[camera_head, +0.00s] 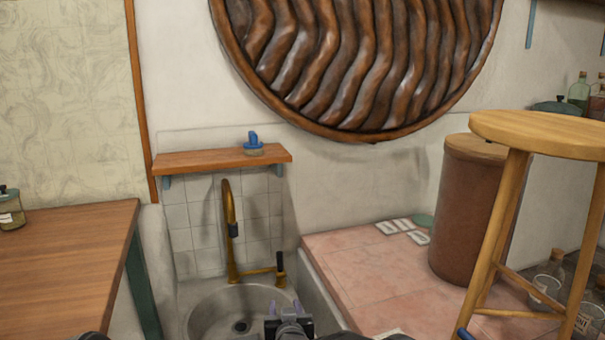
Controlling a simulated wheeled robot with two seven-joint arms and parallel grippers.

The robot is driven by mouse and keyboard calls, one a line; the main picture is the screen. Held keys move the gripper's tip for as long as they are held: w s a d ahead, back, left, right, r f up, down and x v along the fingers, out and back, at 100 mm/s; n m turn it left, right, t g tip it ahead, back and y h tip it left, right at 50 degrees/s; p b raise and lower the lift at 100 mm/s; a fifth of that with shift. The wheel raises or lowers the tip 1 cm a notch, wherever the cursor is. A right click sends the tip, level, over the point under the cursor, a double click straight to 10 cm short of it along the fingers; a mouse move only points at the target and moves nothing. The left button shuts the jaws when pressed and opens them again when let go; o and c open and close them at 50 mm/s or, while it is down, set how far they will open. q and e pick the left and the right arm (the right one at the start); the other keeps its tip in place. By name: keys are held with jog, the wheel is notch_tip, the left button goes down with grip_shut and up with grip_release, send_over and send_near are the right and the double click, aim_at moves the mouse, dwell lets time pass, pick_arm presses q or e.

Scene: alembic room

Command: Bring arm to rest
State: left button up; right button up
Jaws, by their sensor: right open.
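My right gripper (284,309) shows at the bottom edge of the head view, a little left of centre. Its two pale purple fingertips point up and stand apart, with nothing between them. It appears in front of the right side of the round grey sink basin (205,314). I cannot tell its height over the basin. Most of the right arm is cut off by the bottom edge. My left gripper is not in view.
A brass tap (230,225) rises behind the basin, under a wooden shelf (200,160) holding a small blue-topped item (253,147). A wooden table (65,265) stands left. A pink tiled ledge (360,265), brown barrel (468,215) and wooden stool (545,133) stand right.

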jog(key=s+d+f+g+b, duration=0.2)
jog(key=s+f+g, duration=0.2)
jog(key=s+f, duration=0.65)
jog(key=s+d+f+g+b, duration=0.1)
jog(key=s+d+f+g, duration=0.15)
jog(key=s+f, duration=0.8)
jog(key=s+d+f+m+g+y+b, duration=0.15)
jog(key=s+d+f+g+b, duration=0.25)
jog(key=s+f, duration=0.6)
jog(key=s+d+f+m+g+y+b, duration=0.1)
jog(key=s+d+f+m+g+b, duration=0.2)
jog(key=s+f, duration=0.7)
jog(key=s+r+n+p, duration=0.1)
jog(key=s+r+p, duration=0.2)
jog(key=r+p, duration=2.4)
notch_tip(320, 180, up, 2)
jog(key=shift+s+d+r, duration=0.1)
jog(key=shift+s+d, duration=0.05)
jog(key=shift+s, duration=0.05)
jog(key=shift+n+g, duration=0.25)
